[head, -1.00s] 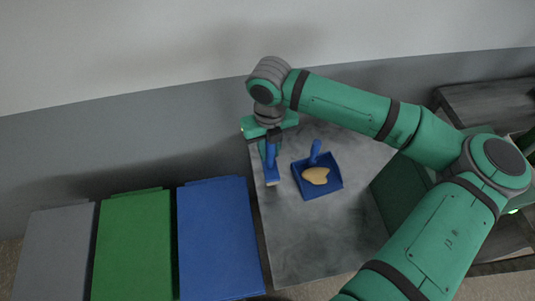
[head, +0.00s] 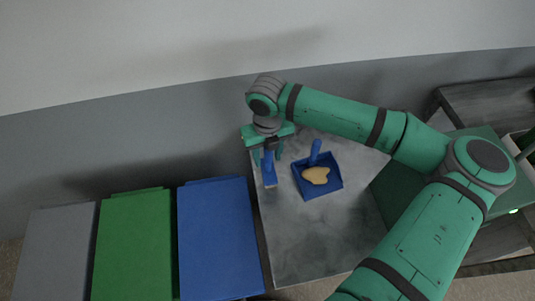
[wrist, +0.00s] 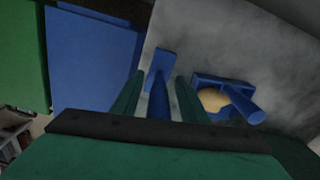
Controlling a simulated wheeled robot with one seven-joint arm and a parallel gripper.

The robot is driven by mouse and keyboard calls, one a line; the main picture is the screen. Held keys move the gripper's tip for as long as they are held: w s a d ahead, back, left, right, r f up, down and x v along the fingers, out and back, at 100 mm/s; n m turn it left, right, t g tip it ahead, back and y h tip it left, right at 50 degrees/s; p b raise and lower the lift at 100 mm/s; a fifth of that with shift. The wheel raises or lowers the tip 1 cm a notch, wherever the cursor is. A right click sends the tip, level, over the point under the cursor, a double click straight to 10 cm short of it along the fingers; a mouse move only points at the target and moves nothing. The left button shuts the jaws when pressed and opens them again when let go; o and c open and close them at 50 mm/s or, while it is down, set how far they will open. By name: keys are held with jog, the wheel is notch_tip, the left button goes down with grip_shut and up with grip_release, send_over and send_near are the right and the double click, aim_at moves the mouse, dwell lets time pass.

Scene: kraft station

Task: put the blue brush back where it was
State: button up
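The blue brush (head: 269,170) is at the left side of the grey table (head: 310,240), left of a blue dustpan (head: 331,186). It looks to rest on the table top, handle toward my gripper. My gripper (head: 267,158) is above the handle end, with its fingers spread. In the wrist view, the brush (wrist: 158,100) shows between the two fingers of my gripper (wrist: 158,88), with a gap on each side. The upper end of the handle is partly hidden by the gripper.
The dustpan holds a tan patch (head: 315,175). Blue (head: 218,240), green (head: 135,240) and grey (head: 58,250) bins stand left of the table. A wall (head: 120,140) is behind. The front of the table is clear.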

jog(key=shift+r, duration=0.15)
notch_tip(320, 180, up, 12)
jog(key=shift+r, duration=0.1)
dwell(0.6)
dwell(0.5)
